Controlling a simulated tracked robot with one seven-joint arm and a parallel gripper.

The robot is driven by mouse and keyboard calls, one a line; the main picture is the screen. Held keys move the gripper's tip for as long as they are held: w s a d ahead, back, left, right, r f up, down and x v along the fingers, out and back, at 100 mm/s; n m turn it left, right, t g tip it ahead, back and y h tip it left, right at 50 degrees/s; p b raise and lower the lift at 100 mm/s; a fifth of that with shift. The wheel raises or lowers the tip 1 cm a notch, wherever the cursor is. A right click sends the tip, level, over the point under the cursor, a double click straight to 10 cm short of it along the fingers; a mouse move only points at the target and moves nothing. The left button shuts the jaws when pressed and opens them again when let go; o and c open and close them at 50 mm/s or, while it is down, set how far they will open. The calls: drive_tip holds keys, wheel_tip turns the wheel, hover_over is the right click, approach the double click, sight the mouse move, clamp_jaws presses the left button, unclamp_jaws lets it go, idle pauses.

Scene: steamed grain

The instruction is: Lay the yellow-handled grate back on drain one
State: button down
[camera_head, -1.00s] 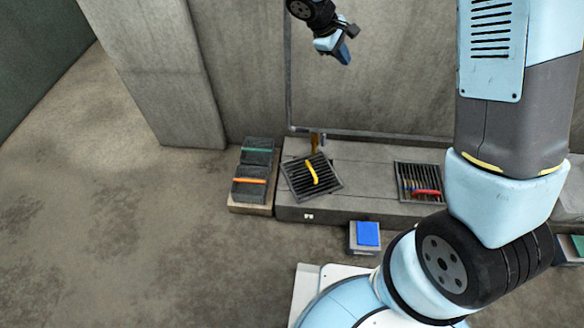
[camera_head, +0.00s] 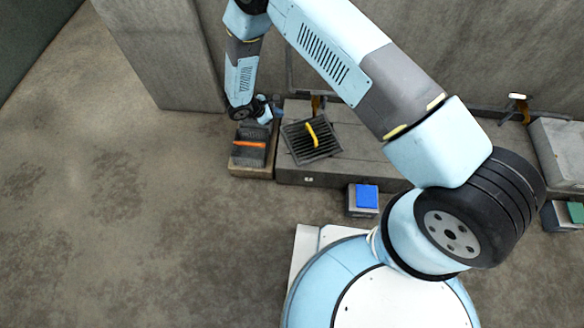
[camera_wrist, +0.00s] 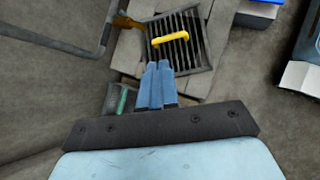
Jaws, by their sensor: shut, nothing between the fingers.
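The yellow-handled grate (camera_head: 300,152) is a dark, slatted square lying turned askew on the left part of the concrete ledge (camera_head: 352,165). Its yellow handle (camera_head: 311,134) faces up. The grate also shows in the wrist view (camera_wrist: 196,45), beyond my fingertips. My gripper (camera_head: 277,113) is up and to the left of the grate, near the far end of the dark grate stack. In the wrist view my gripper (camera_wrist: 157,65) has its blue fingers together, empty, pointing toward the grate. I cannot tell whether a drain opening lies under the grate.
A blue-topped box (camera_head: 367,196) stands before the ledge. My arm hides the ledge's right part. The floor at left is clear.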

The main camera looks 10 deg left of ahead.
drive_tip(key=s+a+f+n, duration=0.1)
drive_tip(key=s+f+n, duration=0.15)
drive_tip(key=f, duration=0.35)
drive_tip(key=s+f+n, duration=0.1)
drive_tip(key=s+f, duration=0.3)
drive_tip(key=f, duration=0.2)
drive_tip(key=n+t+y, duration=0.1)
drive_tip(key=n, duration=0.2)
approach(299, 164)
drive_tip(key=s+a+r, duration=0.2)
drive_tip(key=s+a, duration=0.2)
drive_tip(key=s, duration=0.3)
drive_tip(key=x, duration=0.4)
drive_tip(key=w+x, duration=0.1)
drive_tip(key=x, duration=0.3)
drive_tip(key=r+x, duration=0.1)
drive_tip(key=x, duration=0.3)
drive_tip(key=shift+w, duration=0.25)
drive_tip(key=shift+w+d+r, duration=0.1)
drive_tip(key=shift+w+d, duration=0.35)
drive_tip(key=shift+w, duration=0.2)
drive_tip(key=shift+w+d, duration=0.1)
drive_tip(key=shift+w, duration=0.05)
drive_tip(key=shift+w+d, duration=0.5)
drive_tip(key=shift+w, duration=0.25)
drive_tip(key=shift+s, duration=0.1)
